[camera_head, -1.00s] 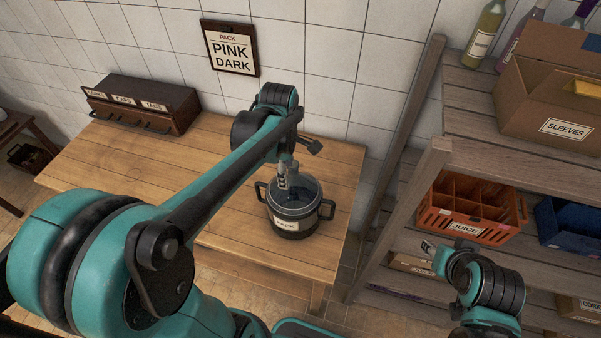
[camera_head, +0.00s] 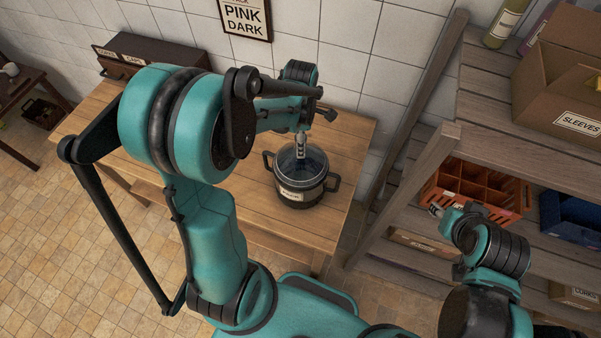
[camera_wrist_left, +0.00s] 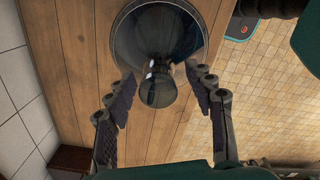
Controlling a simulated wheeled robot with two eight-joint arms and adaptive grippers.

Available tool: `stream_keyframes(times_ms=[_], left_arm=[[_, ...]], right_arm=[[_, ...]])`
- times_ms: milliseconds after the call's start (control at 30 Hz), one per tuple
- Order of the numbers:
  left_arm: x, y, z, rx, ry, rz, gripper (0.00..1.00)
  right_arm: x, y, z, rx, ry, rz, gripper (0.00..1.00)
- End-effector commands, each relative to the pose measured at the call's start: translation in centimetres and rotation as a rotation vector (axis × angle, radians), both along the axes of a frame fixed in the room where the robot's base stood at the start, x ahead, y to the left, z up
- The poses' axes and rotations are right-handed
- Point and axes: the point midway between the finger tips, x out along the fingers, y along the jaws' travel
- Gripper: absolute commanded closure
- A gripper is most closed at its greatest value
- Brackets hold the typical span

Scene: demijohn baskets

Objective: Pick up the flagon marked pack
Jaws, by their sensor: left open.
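The flagon (camera_head: 311,166) is clear grey glass and sits upright in a dark two-handled basket (camera_head: 300,198). The basket's pale label read PACK a moment ago and is too small to read clearly now. It stands near the right end of the wooden table (camera_head: 345,150). My left gripper (camera_head: 300,147) is above the flagon's mouth, pointing down. In the left wrist view, the flagon's neck (camera_wrist_left: 158,88) lies between the open, apart fingers (camera_wrist_left: 165,105). I see no grip on it. My right gripper (camera_head: 437,209) is small, by the shelf; its jaws are unclear.
A sign (camera_head: 246,18) reading PINK DARK hangs on the tiled wall. A dark drawer box (camera_head: 150,50) stands at the table's back left. The wooden shelf (camera_head: 490,120) at right holds a SLEEVES carton (camera_head: 560,95), bottles and an orange crate (camera_head: 440,190).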

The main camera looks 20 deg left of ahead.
Motion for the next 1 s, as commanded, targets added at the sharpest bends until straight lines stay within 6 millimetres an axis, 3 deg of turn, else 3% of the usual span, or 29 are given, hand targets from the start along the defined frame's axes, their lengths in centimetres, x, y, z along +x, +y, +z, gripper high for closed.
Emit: stream_keyframes(times_ms=[100,300,733,1000], left_arm=[[0.0,0.0,0.0,0.0,0.0,0.0,0.49],[0.0,0.0,0.1,0.0,0.0,0.0,1.0],[0.0,0.0,0.3,0.0,0.0,-0.001,1.0],[0.0,0.0,1.9,0.0,0.0,-0.001,1.0]], right_arm=[[0.0,0.0,0.0,0.0,0.0,0.0,0.6],[0.0,0.0,0.0,0.0,0.0,0.0,0.6],[0.0,0.0,0.0,0.0,0.0,0.0,0.6],[0.0,0.0,0.0,0.0,0.0,0.0,0.6]])
